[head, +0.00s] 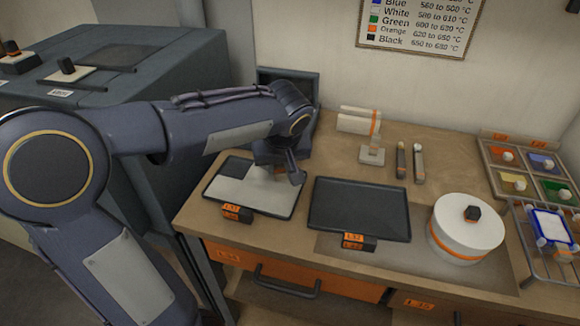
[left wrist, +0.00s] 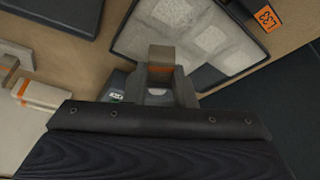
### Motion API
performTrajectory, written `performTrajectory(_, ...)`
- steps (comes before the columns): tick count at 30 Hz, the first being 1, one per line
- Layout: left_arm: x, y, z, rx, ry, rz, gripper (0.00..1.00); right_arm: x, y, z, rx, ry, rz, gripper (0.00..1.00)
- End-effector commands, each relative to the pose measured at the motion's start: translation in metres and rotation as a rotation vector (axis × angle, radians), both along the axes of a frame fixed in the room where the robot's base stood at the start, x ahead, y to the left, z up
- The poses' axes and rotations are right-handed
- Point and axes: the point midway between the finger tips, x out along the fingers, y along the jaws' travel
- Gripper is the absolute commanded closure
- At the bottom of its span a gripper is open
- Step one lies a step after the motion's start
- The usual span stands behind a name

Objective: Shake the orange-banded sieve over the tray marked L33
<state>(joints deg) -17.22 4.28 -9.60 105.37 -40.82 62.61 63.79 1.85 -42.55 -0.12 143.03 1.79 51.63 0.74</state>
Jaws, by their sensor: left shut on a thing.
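The tray marked L33 (head: 232,172) is dark, with pale patches of powder or sheet on its floor. It stands at the left of the workbench, and its orange tag reads L33 in the left wrist view (left wrist: 265,17). My left gripper (head: 275,165) is above this tray, pointing down, and is shut on the orange-banded sieve. Of the sieve (left wrist: 160,63), only a small brownish block with an orange strip shows between the fingers. The rest is hidden by the gripper. My right gripper is out of view.
A second dark tray (head: 360,208) stands empty to the right. Beyond it is a white round pot (head: 466,225) with an orange band and dark knob. Behind are a white orange-banded object (head: 357,121) and two slim tools. A color-sample box (head: 508,165) and wire rack stand at the right.

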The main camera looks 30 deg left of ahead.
Motion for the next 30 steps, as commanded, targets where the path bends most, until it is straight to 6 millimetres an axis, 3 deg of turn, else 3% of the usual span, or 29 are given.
performTrajectory(30, -0.022, 0.101, 0.0, 0.0, -0.001, 0.004, 1.0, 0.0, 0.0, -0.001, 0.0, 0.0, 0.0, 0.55)
